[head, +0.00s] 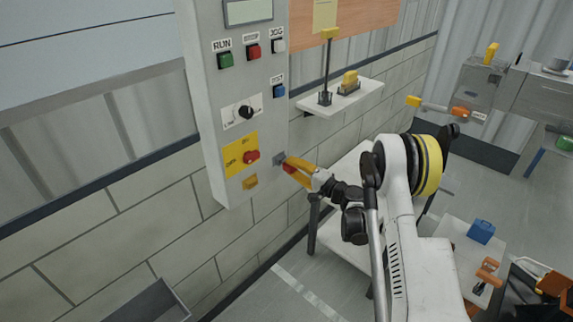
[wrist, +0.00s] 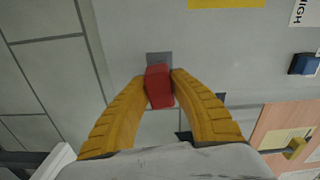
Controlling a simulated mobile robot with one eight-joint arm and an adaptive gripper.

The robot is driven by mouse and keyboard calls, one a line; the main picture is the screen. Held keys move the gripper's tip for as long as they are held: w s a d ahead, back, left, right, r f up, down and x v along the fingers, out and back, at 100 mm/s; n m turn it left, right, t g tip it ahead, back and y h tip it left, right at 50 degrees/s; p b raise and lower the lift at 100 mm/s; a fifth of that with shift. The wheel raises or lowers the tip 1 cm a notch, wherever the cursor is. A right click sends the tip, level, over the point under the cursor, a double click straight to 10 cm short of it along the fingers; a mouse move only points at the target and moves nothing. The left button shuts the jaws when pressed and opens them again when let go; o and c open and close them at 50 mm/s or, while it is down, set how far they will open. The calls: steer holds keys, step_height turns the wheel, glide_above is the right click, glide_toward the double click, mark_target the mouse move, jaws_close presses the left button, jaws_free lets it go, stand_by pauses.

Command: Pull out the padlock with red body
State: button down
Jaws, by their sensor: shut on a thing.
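The padlock with the red body (wrist: 159,88) sits at a small grey plate (wrist: 159,59) on the face of the panel. My gripper (wrist: 158,82) has its two yellow fingers closed on either side of the red body. In the head view my gripper (head: 288,163) reaches the lower right edge of the grey control panel (head: 213,120), and a bit of the red padlock (head: 289,169) shows between the fingers. The grey plate (head: 279,159) is just left of it. The padlock's shackle cannot be made out.
A red knob (head: 251,157) on a yellow plate, a black rotary switch (head: 245,111) and several push buttons are on the panel. A white shelf (head: 342,100) with a lever is to the right. A white table (head: 345,197) stands behind my arm.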

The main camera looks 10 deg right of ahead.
steer(key=shift+v, duration=2.2)
